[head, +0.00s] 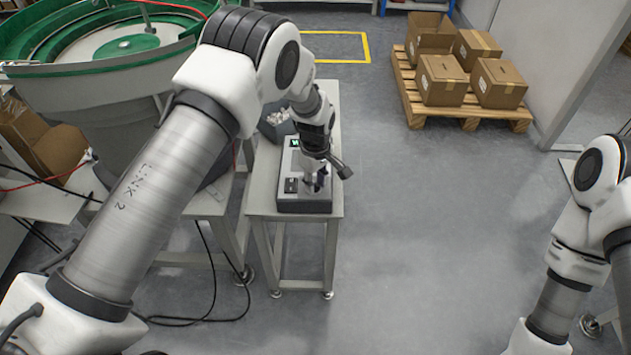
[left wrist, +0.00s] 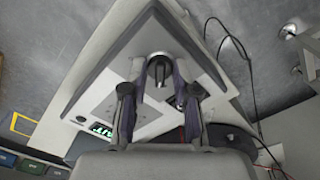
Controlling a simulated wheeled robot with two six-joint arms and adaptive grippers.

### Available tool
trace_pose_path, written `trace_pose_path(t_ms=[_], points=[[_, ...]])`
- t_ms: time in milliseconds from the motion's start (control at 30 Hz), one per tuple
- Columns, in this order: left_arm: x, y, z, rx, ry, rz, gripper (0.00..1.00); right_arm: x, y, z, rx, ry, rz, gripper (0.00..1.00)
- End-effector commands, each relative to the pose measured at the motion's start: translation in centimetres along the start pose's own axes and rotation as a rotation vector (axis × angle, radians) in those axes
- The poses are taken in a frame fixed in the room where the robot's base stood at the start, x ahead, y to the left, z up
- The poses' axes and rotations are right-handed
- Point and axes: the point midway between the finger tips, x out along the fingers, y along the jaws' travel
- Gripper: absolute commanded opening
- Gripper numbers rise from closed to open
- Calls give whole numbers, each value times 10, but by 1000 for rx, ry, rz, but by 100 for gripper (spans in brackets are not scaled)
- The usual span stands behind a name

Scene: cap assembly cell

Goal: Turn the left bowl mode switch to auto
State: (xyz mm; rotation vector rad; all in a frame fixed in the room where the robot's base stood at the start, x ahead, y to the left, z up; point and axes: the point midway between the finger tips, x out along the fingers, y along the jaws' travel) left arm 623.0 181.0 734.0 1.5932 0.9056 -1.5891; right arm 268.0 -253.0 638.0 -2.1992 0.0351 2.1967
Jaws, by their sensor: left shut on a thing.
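The control box (head: 305,206) with a light top panel sits on a small stand in the head view. It fills the middle of the left wrist view (left wrist: 110,85). The mode switch (left wrist: 160,69), a dark round knob, stands near one edge of the panel. My left gripper (left wrist: 160,72) points down at the panel, its two fingers shut on the knob from both sides. In the head view my left gripper (head: 316,182) hides the knob. The knob's setting marks cannot be read. My right gripper is out of view.
A lit green display (head: 295,143) and a dark rocker switch (head: 291,185) are on the same panel. A grey bin (head: 275,125) of small parts stands behind the box. A large green-rimmed bowl feeder (head: 100,60) is at left.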

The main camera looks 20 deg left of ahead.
Motion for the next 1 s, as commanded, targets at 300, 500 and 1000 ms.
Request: trace_pose_path(t_ms=[300,500,1000], points=[[3,-3,2,-46,-4,-8,0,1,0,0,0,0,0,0],[3,-3,2,-46,-4,-8,0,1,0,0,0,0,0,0],[-1,-1,0,-45,-1,-3,54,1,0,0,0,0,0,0]])
